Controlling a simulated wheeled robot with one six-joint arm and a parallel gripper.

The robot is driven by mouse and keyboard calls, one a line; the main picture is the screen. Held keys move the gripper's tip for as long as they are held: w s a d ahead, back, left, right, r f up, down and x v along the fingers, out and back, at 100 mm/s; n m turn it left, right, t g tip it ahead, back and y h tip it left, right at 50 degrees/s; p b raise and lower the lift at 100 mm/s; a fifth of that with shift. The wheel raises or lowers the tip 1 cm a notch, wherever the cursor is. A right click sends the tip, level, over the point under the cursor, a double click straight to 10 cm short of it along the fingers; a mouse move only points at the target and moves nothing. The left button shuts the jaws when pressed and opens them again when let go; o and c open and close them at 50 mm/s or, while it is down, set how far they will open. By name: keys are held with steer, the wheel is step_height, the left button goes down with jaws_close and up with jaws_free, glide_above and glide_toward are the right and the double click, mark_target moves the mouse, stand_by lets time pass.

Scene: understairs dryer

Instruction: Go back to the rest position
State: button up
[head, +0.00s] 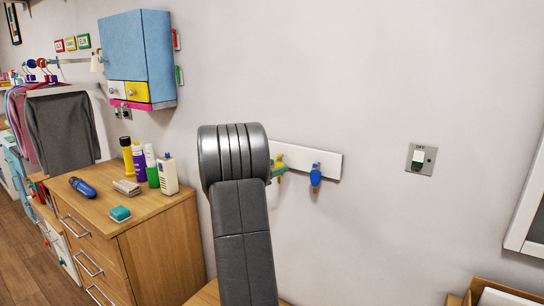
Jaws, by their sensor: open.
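My arm rises from the bottom middle of the head view. Its dark grey link ends at a thick, ribbed joint in front of the white wall. My gripper does not show in this view, so its jaws and anything near them cannot be seen. The arm hides part of a white hook rail (326,163) on the wall, which has a blue item and a yellow-green item on its hooks.
A wooden chest of drawers (160,228) stands left of my arm, with bottles, a blue tool and small boxes on top. A blue wall cabinet (137,52) hangs above. A switch plate (421,160) is at right. A wooden box (478,289) is at bottom right.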

steer(key=shift+f+b, duration=0.25)
steer(key=shift+b, duration=0.45)
